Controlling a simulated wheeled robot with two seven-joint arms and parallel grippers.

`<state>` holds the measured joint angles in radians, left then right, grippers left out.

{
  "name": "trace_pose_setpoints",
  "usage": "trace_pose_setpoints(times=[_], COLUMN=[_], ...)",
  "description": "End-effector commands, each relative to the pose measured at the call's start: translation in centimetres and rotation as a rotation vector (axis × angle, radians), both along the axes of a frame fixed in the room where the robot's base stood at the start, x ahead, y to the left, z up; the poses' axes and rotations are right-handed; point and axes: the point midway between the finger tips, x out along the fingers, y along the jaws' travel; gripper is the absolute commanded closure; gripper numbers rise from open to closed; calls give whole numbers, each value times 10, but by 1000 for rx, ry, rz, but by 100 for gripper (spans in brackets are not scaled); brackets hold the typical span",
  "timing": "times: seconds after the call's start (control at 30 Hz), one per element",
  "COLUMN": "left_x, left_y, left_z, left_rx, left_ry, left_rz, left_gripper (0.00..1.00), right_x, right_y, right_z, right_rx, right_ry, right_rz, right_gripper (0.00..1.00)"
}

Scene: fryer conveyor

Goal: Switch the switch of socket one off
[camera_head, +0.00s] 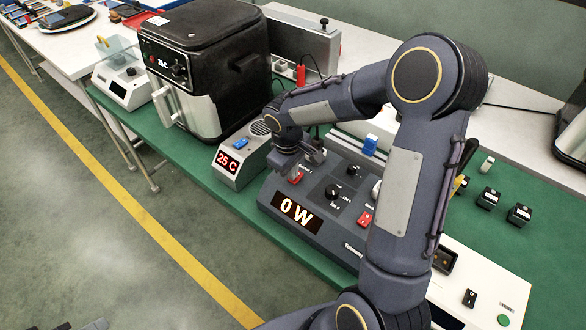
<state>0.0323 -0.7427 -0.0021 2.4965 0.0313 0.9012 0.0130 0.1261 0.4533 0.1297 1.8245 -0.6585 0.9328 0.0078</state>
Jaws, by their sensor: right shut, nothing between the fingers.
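The dark grey socket unit (335,240) lies on the green bench mat, with a lit display (297,213) reading "0 W". It has a red switch (296,178) at its left and another red switch (365,218) further right. My right gripper (300,166) is shut and empty, low over the unit's left end, close to the left red switch. I cannot tell whether it touches that switch. The switch's position is too small to read. My right arm hides the unit's right part. My left gripper is not seen.
A black air fryer (205,65) stands behind to the left. A small unit (240,155) reading "25 C" is just left of the socket unit. A white panel (480,275) lies at right. Small black blocks (488,198) stand on the mat at right.

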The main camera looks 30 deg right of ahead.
Motion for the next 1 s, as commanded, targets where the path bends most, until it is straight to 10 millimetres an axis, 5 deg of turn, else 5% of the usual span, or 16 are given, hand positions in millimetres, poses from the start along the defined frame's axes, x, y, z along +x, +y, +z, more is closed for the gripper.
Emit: trace_pose_setpoints(times=[0.2, 0.6, 1.0], left_x=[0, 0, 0], left_y=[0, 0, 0], left_z=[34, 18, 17], left_rx=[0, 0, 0], left_ry=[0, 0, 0], left_rz=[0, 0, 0], left_gripper=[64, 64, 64], right_x=[2, -1, -3], right_y=[3, 11, 13], right_z=[46, 121, 138], right_rx=[0, 0, -1], right_ry=[-4, -10, -5], right_rz=[0, 0, -2], right_gripper=[100, 100, 100])
